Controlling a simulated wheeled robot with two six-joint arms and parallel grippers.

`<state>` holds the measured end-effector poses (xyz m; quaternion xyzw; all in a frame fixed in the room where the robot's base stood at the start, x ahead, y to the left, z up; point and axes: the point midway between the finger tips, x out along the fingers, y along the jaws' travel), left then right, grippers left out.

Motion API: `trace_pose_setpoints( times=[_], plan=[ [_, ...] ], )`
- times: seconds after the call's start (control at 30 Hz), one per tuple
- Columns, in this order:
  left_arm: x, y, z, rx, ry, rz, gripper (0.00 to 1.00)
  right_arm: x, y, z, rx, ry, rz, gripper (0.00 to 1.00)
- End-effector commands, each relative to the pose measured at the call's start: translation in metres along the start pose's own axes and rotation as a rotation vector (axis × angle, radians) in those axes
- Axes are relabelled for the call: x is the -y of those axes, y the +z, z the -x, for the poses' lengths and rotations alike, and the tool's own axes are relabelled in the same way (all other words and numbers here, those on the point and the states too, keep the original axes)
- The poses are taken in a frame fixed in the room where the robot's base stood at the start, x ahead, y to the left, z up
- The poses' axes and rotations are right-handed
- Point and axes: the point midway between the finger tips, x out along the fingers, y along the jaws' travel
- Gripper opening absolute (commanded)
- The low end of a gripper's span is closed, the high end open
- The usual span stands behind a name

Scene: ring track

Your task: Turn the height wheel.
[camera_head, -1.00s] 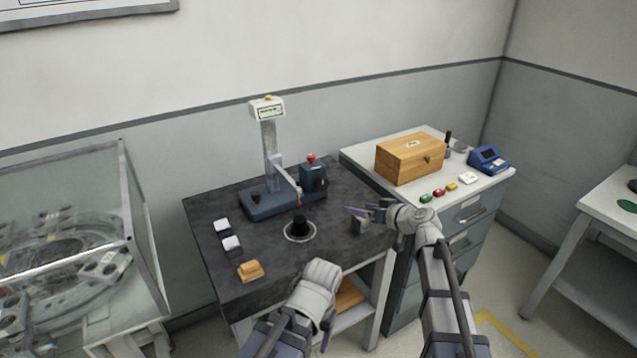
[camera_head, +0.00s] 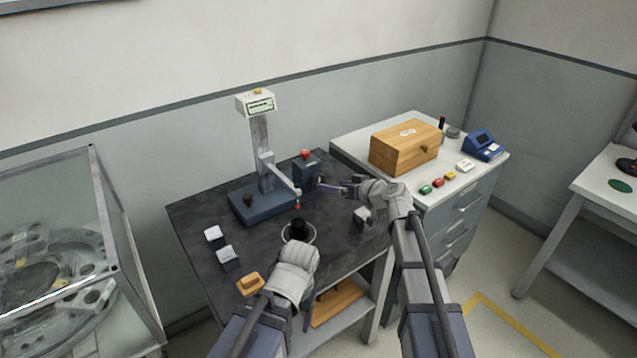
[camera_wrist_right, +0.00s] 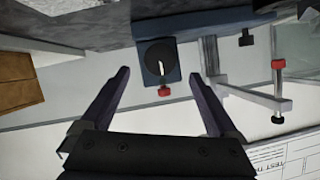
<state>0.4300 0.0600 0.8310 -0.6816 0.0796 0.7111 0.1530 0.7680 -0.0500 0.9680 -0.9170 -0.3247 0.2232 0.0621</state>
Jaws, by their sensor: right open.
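The height stand has a dark blue base (camera_head: 262,207), a grey column (camera_head: 262,145) and a display head (camera_head: 256,103). A blue box (camera_head: 308,172) with a red knob (camera_head: 305,154) stands at its right end. In the right wrist view, a black round wheel (camera_wrist_right: 154,54) with a pale mark is on the box's face. My right gripper (camera_head: 322,187) is open beside the box; in its wrist view (camera_wrist_right: 160,76) the wheel lies ahead between the fingers, apparently untouched. My left gripper's wrist (camera_head: 293,270) is over the table's front; its fingers are hidden.
A black cylinder in a pale ring (camera_head: 298,231) stands before the stand. White blocks (camera_head: 228,256), an orange block (camera_head: 250,284) and a white-topped block (camera_head: 362,216) are on the dark table. A cabinet with a wooden box (camera_head: 405,147) is at right.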

Motion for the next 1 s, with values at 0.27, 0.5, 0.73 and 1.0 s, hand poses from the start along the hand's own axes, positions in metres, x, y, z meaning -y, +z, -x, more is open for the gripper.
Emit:
trace_pose_setpoints(
  times=[0.27,0.5,0.73,1.0],
  plan=[
    [-0.002,-0.001,-0.016,0.000,0.000,0.000,0.69,-0.002,0.002,-0.038,0.001,-0.001,0.001,0.95],
    [-0.003,-0.002,-0.027,0.000,0.000,0.000,0.69,-0.001,0.001,-0.070,0.000,-0.001,0.000,0.95],
    [-0.003,-0.002,-0.027,0.000,0.000,0.000,0.69,0.000,0.000,-0.073,0.000,0.000,0.000,0.95],
    [-0.003,-0.002,-0.027,0.000,0.000,0.000,0.69,0.000,0.000,-0.073,0.000,0.000,0.000,0.74]
  ],
)
